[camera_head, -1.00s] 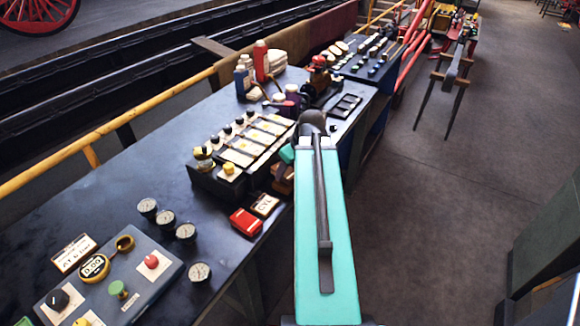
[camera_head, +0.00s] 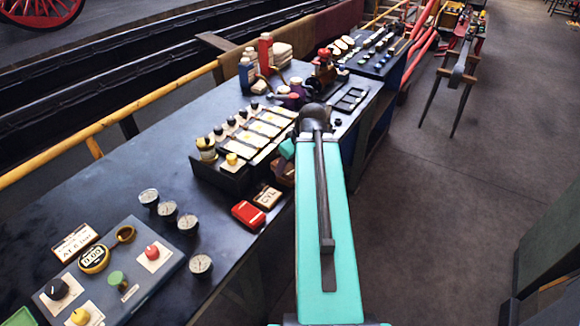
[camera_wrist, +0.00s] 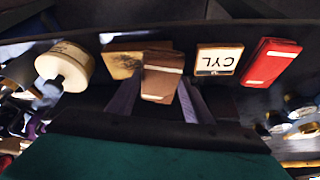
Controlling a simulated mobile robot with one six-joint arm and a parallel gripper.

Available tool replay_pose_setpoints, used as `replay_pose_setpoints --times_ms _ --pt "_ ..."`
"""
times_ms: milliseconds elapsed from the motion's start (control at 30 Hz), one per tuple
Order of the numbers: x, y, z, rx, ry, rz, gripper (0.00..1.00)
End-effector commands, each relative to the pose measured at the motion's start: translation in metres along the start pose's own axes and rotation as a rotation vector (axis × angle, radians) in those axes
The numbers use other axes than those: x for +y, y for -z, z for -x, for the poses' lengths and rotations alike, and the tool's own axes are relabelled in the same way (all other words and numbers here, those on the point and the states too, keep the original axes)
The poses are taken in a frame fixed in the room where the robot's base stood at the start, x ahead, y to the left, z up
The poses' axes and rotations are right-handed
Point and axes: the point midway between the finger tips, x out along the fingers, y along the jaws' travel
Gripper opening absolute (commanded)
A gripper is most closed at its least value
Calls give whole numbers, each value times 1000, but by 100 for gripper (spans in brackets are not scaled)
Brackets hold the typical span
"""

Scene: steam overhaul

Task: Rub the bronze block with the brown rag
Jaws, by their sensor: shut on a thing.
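My gripper (camera_wrist: 158,98) is shut on the brown rag (camera_wrist: 161,78), a folded brown piece with a pale stripe, held between the two fingers in the wrist view. The bronze block (camera_wrist: 122,62), golden with brownish patches, lies directly beyond the rag in that view. The rag overlaps its right part, and I cannot tell whether they touch. In the head view my arm covers most of the gripper. A small brown piece shows at its left by the bench edge; I cannot tell whether it is rag or block.
A CYL card (camera_head: 267,196) and a red folded piece (camera_head: 249,214) lie near the bench's front edge. A dark rack with pale plates (camera_head: 243,150) stands just left of the gripper. Several gauges (camera_head: 188,223) and a control panel (camera_head: 110,278) are nearer.

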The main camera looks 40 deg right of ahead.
Motion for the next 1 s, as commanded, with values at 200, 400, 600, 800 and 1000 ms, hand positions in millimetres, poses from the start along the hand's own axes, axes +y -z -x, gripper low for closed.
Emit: replay_pose_setpoints --times_ms 200,400,600,800,1000 --pt "-2 -1 -2 1 0 1 20" --pt "-4 -1 -3 1 0 0 20" --pt "-5 -2 -3 1 0 0 20" --pt "-8 -3 -2 1 0 0 20" --pt "-10 -4 -2 1 -1 0 20"
